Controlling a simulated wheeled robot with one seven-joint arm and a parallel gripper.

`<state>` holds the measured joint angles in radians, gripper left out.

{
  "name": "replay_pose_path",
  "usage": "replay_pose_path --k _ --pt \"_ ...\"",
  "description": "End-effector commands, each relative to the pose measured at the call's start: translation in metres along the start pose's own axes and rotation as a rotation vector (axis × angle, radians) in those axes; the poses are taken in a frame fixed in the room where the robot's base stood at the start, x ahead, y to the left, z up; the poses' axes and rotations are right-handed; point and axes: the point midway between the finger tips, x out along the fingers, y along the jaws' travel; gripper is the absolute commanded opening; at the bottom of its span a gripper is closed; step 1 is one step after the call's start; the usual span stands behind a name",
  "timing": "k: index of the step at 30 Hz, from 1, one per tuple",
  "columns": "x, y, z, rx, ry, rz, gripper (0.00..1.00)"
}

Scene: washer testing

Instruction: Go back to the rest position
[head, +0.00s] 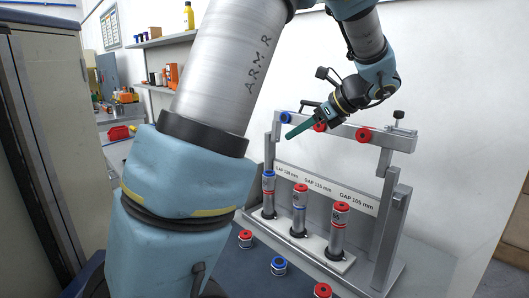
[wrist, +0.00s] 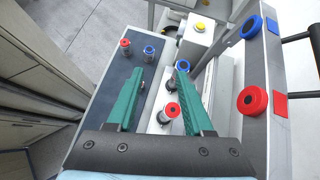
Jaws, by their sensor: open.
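My gripper (head: 297,131) is raised beside the top bar of the test stand (head: 345,128) in the head view, its green fingers pointing down and left. In the wrist view my gripper (wrist: 160,69) is open, with nothing held between its two green fingers. Below it stand a blue-topped cylinder (wrist: 184,67) and a red-topped cylinder (wrist: 172,110), apart from the fingers as far as I can tell. The head view shows three upright cylinders on the stand's white base: one blue-topped (head: 268,187) and two red-topped (head: 299,209), (head: 338,230).
Short red-capped (head: 245,239) and blue-capped (head: 278,267) pieces stand on the table before the stand. The bar carries blue (wrist: 251,27) and red (wrist: 252,101) discs close to my gripper's right. A grey cabinet (head: 45,110) stands left. Above the bar is open space before the wall.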

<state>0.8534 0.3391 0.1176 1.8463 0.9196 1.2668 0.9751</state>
Motion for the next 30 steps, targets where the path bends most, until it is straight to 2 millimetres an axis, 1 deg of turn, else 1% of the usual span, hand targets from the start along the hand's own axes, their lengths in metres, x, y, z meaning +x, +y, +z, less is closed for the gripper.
replay_pose_path --k 1,5,6,8,9,11,12,14,15,18,21,24,27,30 --pt "0.014 0.012 -0.002 -0.051 0.042 0.027 0.52" --pt "0.049 0.047 -0.018 -0.242 0.182 0.111 0.52" --pt "0.060 0.061 -0.024 -0.320 0.231 0.146 0.52" --pt "0.077 0.085 -0.035 -0.468 0.311 0.212 0.52" --pt "0.087 0.102 -0.044 -0.588 0.368 0.265 0.52" --pt "0.101 0.130 -0.058 -0.796 0.448 0.357 0.52" --pt "0.107 0.146 -0.067 -0.942 0.494 0.419 0.52" --pt "0.114 0.167 -0.078 -1.159 0.546 0.511 0.52" --pt "0.118 0.179 -0.084 -1.298 0.569 0.569 0.52" --pt "0.124 0.202 -0.095 -1.601 0.599 0.690 0.52" --pt "0.129 0.217 -0.100 -1.815 0.602 0.771 0.52" --pt "0.132 0.224 -0.102 -1.932 0.598 0.811 0.52" --pt "0.132 0.226 -0.103 -1.969 0.596 0.825 0.52" --pt "0.132 0.225 -0.103 -1.969 0.597 0.825 0.52"
